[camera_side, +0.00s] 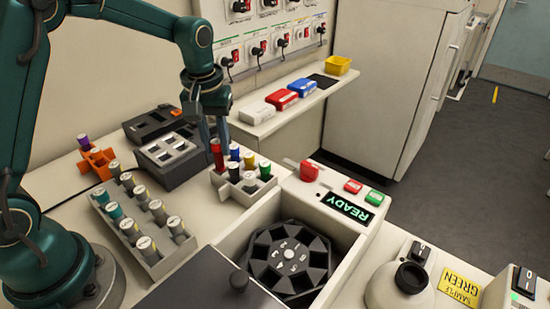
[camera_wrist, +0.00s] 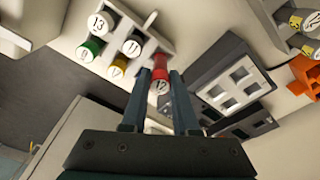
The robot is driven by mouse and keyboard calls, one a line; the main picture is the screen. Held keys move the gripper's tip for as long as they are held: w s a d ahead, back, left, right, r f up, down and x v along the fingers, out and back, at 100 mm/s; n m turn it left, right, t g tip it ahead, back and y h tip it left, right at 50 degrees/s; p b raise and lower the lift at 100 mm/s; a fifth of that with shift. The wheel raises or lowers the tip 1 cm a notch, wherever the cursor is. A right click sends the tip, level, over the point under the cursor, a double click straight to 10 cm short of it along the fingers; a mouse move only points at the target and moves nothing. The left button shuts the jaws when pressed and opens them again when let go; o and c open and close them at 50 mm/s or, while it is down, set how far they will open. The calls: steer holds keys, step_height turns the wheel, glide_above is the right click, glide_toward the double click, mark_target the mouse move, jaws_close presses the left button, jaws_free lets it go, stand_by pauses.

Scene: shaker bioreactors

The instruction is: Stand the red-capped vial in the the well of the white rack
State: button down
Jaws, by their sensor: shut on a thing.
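The red-capped vial (camera_side: 217,153) is upright between the fingers of my gripper (camera_side: 214,138), at the back left corner of the white rack (camera_side: 228,190). In the wrist view the red vial (camera_wrist: 160,67) shows its numbered cap end between the fingertips (camera_wrist: 158,78), at the edge of the white rack (camera_wrist: 153,42). My gripper is shut on the vial. The vial's lower end is hidden, so I cannot tell whether it is in a well or just above one. Several other vials, with blue, yellow, green and dark caps, stand in the rack.
A grey block with square wells (camera_side: 170,158) stands close left of the gripper. A larger rack of capped vials (camera_side: 150,250) and an orange holder (camera_side: 98,160) are further left. A centrifuge with a dark rotor (camera_side: 287,260) lies in front. A shelf (camera_side: 285,112) runs behind.

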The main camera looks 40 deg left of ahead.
mark_target(217, 150)
steer(key=shift+f, duration=0.55)
stand_by(0.6)
steer(key=shift+f, duration=0.35)
steer(key=shift+f, duration=0.35)
steer(key=shift+f, duration=0.35)
steer(key=shift+f, duration=0.15)
steer(key=c, duration=0.6)
jaws_free()
